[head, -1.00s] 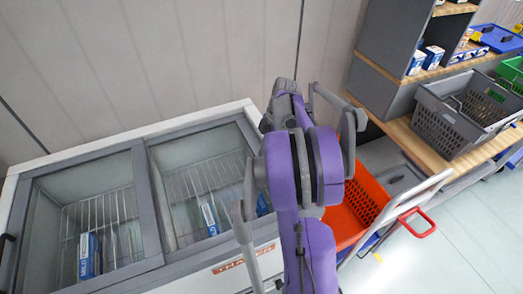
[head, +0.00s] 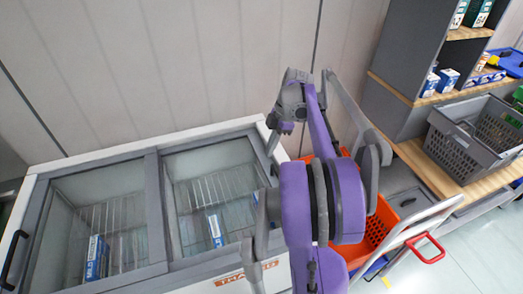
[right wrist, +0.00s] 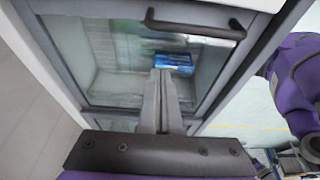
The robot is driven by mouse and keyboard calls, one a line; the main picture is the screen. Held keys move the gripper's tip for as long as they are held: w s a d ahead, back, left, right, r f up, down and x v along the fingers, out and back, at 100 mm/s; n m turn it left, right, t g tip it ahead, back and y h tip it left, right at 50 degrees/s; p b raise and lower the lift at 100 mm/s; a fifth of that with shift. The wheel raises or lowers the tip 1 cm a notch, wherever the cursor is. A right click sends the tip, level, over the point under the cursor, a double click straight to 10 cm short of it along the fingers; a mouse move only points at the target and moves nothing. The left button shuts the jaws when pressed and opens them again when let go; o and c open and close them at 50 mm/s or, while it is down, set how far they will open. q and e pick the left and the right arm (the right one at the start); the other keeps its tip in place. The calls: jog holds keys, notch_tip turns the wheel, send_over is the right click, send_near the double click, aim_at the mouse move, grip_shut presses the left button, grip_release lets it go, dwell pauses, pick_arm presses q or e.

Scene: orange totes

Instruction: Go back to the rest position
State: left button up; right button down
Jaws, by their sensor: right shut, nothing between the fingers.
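My right arm, purple and grey, rises from the bottom middle of the head view. Its gripper (head: 283,127) is small and partly hidden by its own links there, beside the freezer's upper right corner. In the right wrist view the two grey fingers (right wrist: 163,76) lie together, shut and empty. They point toward the glass top of the freezer, with a blue box (right wrist: 173,62) seen beyond their tips. No contact with the freezer shows. My left gripper is out of view.
A white-framed freezer (head: 155,190) with glass panels holds blue-and-white boxes (head: 95,257). An orange basket (head: 380,222) sits on a cart with a red handle (head: 427,250), right of my arm. A grey crate (head: 455,150) stands on a wooden shelf. A wall is behind.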

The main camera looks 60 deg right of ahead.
jog(key=shift+r, duration=0.1)
jog(key=w+a+f+m+h+p, duration=0.1)
jog(key=w+a+m, duration=0.1)
jog(key=a, duration=0.9)
jog(key=w+a+f+m+h, duration=0.1)
jog(key=w+a+m, duration=0.2)
jog(key=a, duration=0.8)
jog(key=s+a+f+m+t, duration=0.1)
jog(key=a, duration=0.4)
jog(key=s+a+f+m+t+p, duration=0.1)
jog(key=s+a+f+m, duration=0.1)
jog(key=a, duration=0.3)
jog(key=s+a+f+m+t, duration=0.1)
jog(key=s+a+m, duration=0.1)
jog(key=a, duration=0.3)
jog(key=shift+s+a+f+h, duration=0.15)
jog(key=shift+s+a+h, duration=0.15)
jog(key=shift+h, duration=0.1)
